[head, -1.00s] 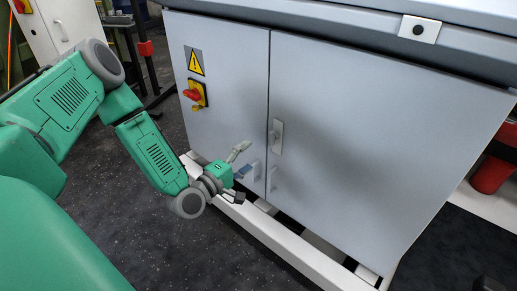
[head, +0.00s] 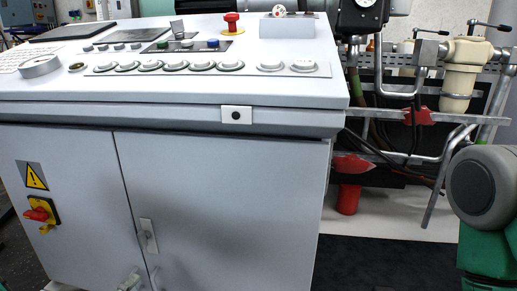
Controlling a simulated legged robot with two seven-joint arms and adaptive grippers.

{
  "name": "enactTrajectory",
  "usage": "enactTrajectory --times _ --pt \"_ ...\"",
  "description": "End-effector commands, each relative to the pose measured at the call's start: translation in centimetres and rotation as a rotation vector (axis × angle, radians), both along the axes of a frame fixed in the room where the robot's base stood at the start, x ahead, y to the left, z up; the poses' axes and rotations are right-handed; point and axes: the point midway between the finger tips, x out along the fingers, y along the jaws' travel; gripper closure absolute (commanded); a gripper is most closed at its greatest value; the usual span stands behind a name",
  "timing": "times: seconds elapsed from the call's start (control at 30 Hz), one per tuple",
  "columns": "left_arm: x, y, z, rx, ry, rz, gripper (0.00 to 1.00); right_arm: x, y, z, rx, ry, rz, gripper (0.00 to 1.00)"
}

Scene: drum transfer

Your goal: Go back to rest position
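At the bottom edge of the head view, a small grey piece, apparently a fingertip of my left gripper (head: 130,281), shows in front of the cabinet doors. It is below and left of the door handle (head: 148,236). The rest of this gripper is cut off, so its opening is hidden. My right arm shows at the right edge as a grey joint and green link; its gripper is out of view. Neither arm shows anything held.
A grey cabinet (head: 225,205) fills the left and middle, topped by a control panel (head: 210,85) with buttons and a red emergency stop (head: 231,20). A red-yellow switch (head: 40,213) is on its left door. Pipes and a filter housing (head: 463,70) stand at right.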

Motion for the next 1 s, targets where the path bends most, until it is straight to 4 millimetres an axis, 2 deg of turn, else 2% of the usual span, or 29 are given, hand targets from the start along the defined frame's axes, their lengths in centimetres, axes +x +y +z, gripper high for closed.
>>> enactTrajectory --times 0.03,0.1,0.2,0.3,0.43,0.7,0.73,0.8,1.0 --pt "-1.2 -3.0 -1.7 0.082 0.090 -0.088 0.31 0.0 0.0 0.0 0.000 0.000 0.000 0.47" --pt "-3.8 -6.1 -4.4 0.227 0.226 -0.216 0.31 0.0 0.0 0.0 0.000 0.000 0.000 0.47" --pt "-8.7 -8.8 -7.7 0.443 0.408 -0.413 0.31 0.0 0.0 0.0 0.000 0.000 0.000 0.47" --pt "-13.4 -9.6 -9.8 0.631 0.550 -0.590 0.31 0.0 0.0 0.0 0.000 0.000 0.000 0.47" --pt "-18.3 -8.9 -11.0 0.819 0.690 -0.774 0.31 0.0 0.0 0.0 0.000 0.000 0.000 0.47" --pt "-25.8 -5.4 -10.7 1.113 0.914 -1.069 0.31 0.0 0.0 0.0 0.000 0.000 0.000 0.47" --pt "-26.2 -5.1 -10.3 1.129 0.928 -1.086 0.31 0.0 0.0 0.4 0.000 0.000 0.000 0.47" --pt "-25.9 -5.2 -8.5 1.116 0.921 -1.073 0.31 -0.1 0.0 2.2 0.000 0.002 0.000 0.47" --pt "-25.9 -5.3 -4.5 1.113 0.918 -1.071 0.31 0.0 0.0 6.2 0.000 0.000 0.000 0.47"
